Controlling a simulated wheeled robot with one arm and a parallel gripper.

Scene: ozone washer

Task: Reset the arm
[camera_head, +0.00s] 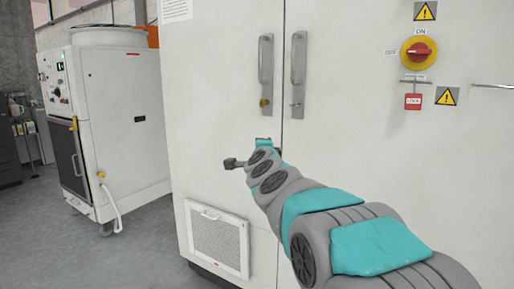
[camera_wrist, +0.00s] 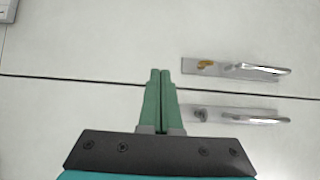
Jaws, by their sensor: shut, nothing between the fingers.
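My arm (camera_head: 325,222) reaches forward from the lower right in the head view, toward a white cabinet (camera_head: 220,110). My gripper (camera_head: 263,141) is in front of the cabinet doors, below the two handles and near the door seam. In the wrist view my gripper (camera_wrist: 160,72) shows two green fingers closed together with nothing between them. The fingers are apart from the handles. The left door handle (camera_head: 265,75) and the right door handle (camera_head: 298,73) are both upright in the head view.
A red and yellow rotary switch (camera_head: 419,50) and a red lock tag (camera_head: 413,102) are on the right door. A vent grille (camera_head: 217,237) is low on the left door. A white machine (camera_head: 107,120) stands at left, with open grey floor (camera_head: 150,255) between.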

